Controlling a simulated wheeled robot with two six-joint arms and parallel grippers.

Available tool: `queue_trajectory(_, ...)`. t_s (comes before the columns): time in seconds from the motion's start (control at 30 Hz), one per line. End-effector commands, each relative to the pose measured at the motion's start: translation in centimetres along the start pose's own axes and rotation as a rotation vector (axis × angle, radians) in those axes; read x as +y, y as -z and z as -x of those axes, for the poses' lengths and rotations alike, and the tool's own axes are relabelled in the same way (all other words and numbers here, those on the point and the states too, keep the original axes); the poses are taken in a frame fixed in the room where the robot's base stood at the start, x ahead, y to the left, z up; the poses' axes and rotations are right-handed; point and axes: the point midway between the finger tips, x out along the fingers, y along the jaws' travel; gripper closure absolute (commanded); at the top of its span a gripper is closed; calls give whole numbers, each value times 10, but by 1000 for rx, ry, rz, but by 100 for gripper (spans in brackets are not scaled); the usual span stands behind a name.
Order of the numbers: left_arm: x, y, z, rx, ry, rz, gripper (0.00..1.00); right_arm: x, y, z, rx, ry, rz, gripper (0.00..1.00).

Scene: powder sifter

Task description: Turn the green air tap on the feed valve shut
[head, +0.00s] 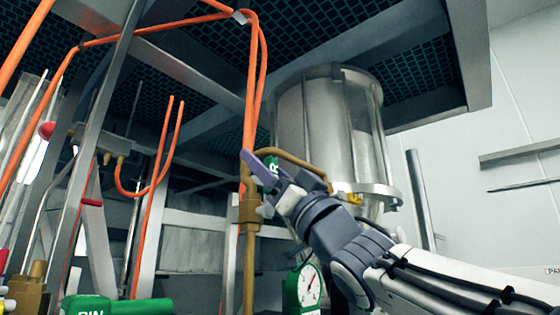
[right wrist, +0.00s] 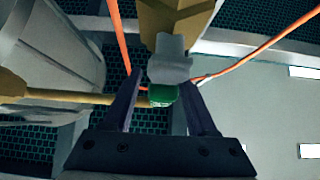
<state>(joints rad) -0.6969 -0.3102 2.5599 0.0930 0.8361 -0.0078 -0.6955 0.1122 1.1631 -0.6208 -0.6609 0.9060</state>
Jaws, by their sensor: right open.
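The green air tap (head: 271,168) shows in the head view as a small green piece with part of its lettering visible, beside the brass feed valve (head: 249,208). My right gripper (head: 268,172) is up at the tap and partly hides it. In the right wrist view, the green tap (right wrist: 163,95) lies between the two spread fingers of my right gripper (right wrist: 162,82), below a grey block and a brass body (right wrist: 178,25). The fingers are open; I cannot tell whether either touches the tap. My left gripper is not in view.
A steel hopper (head: 325,120) stands just behind my right gripper. Orange hoses (head: 256,85) run above the valve. Steel frame posts stand at the left.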

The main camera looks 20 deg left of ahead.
Motion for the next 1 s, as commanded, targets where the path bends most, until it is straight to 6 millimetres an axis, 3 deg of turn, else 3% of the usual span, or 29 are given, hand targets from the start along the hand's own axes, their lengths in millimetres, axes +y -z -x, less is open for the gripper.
queue_trajectory(0.4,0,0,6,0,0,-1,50,1,0,-7,-1,-2,1,43)
queue_trajectory(0.47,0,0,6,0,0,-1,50,1,0,-7,-1,-2,1,62)
queue_trajectory(0.57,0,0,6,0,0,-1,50,1,0,-7,-1,-2,1,100)
queue_trajectory(1.0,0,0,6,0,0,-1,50,1,0,-7,-1,-2,1,100)
